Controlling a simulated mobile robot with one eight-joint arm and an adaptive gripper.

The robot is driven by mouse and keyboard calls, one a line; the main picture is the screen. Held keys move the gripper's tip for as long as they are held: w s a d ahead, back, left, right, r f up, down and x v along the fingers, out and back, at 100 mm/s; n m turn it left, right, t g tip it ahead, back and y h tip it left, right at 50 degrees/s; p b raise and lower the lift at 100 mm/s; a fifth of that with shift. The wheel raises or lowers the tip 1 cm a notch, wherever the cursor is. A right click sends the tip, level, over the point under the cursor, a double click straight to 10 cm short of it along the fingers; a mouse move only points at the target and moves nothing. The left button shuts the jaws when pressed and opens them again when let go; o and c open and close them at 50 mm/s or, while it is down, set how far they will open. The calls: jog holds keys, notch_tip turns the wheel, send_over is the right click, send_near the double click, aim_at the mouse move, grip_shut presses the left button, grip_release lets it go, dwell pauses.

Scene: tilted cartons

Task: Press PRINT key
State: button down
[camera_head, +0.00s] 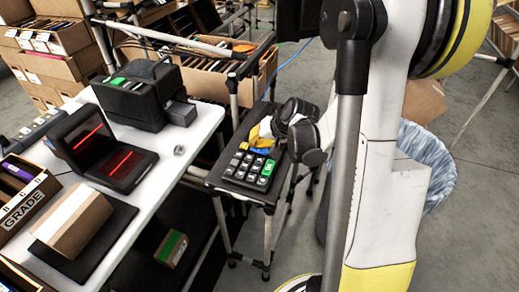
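A black keypad (248,171) with several pale-marked dark keys lies on a small dark stand right of the white table. A green key (268,167) sits at its right side; its lettering is too small to read, and I cannot make out which key is PRINT.
The white table holds a black boxy machine (140,97), a scanner with red lines (118,165), and a brown carton (72,222) on a black plate. A box marked GRADE (27,207) stands at the left. A rack with cartons (205,79) is behind; grey floor shows at right.

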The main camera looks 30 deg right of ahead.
aim_at(256, 148)
jog(key=shift+f, duration=0.25)
jog(key=shift+r, duration=0.1)
dwell(0.4)
jog(key=shift+r+p, duration=0.35)
jog(key=shift+r, duration=0.4)
jog(key=shift+r+p, duration=1.95)
jog(key=shift+r, duration=0.6)
